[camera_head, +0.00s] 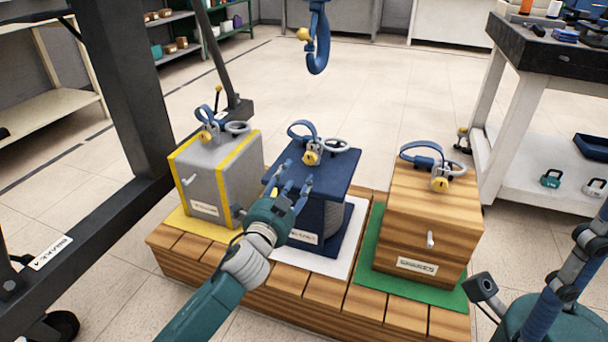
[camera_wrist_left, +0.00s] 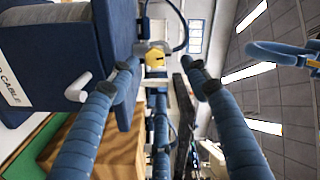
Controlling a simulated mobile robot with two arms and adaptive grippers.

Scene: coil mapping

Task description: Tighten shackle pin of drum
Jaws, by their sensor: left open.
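The blue drum (camera_head: 322,172) stands in the middle of the pallet, on a white mat. On its top sit a shackle with a yellow pin head (camera_head: 311,158), a blue strap and a grey ring. My left gripper (camera_head: 296,182) is open and empty at the near left edge of the drum's top, fingers pointing up toward the shackle. In the left wrist view the yellow pin head (camera_wrist_left: 156,58) shows in the gap between the two spread fingers, beyond their tips; I see no contact. Part of my right arm shows at the lower right; its finger opening is unclear.
A grey crate with yellow edges (camera_head: 212,175) stands left and a wooden crate (camera_head: 430,215) right, each with its own shackle. A blue hook (camera_head: 318,45) hangs above and behind the drum. A dark post stands left; a workbench (camera_head: 550,55) stands right.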

